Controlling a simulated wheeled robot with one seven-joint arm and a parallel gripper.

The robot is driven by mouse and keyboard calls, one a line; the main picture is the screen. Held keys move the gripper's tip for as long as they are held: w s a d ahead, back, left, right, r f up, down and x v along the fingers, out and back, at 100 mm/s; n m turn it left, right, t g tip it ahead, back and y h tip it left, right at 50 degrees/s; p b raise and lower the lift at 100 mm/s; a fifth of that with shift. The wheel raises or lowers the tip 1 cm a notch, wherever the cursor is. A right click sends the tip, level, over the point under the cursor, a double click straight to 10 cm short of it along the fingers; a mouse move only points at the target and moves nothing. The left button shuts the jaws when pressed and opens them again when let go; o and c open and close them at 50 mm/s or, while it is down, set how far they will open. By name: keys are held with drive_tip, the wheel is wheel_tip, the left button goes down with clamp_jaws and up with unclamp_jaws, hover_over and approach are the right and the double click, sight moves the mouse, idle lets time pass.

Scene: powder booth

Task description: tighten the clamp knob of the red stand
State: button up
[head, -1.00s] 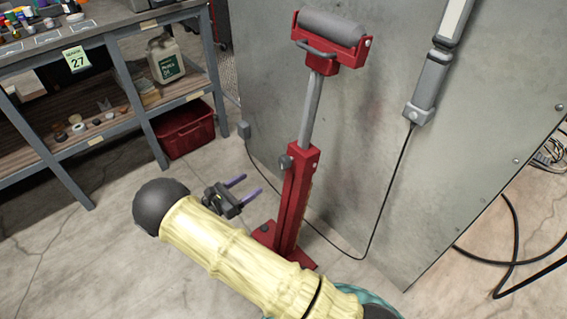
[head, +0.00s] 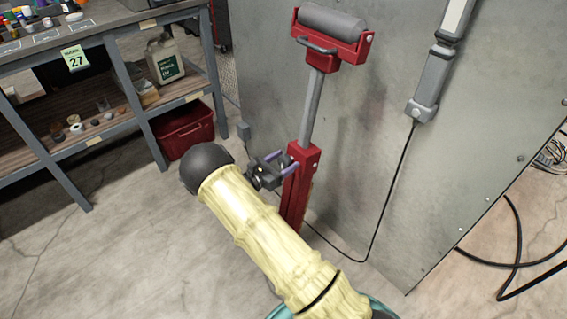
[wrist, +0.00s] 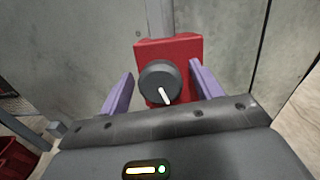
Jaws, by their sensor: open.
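The red stand (head: 298,195) stands upright against the grey metal panel, with a grey post and a grey roller (head: 332,22) in a red cradle on top. Its clamp knob (wrist: 158,80) is dark grey and round, with a white pointer aimed down and slightly right in the wrist view. My gripper (head: 285,162) is at the top of the red column. Its purple fingers are open on either side of the knob, with gaps showing on both sides in the wrist view. In the head view my gripper mostly hides the knob, and my arm hides the stand's base.
The grey panel (head: 375,150) stands close behind the stand. A black cable (head: 392,190) hangs down it to the floor. A shelf bench (head: 140,95) with a red bin (head: 188,130) is at left. More cable (head: 515,245) lies on the floor at right.

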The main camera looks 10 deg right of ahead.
drive_tip(key=c, duration=1)
drive_tip(key=shift+o, duration=0.2)
drive_tip(key=shift+m, duration=0.4)
drive_tip(key=m+g, duration=0.1)
drive_tip(key=m, duration=0.3)
drive_tip(key=shift+m+h, duration=0.3)
drive_tip(key=shift+m, duration=0.1)
drive_tip(key=m+g, duration=0.1)
drive_tip(key=m, duration=0.5)
drive_tip(key=m+g, duration=0.1)
drive_tip(key=m, duration=0.4)
drive_tip(key=m+y, duration=0.1)
drive_tip(key=m, duration=0.4)
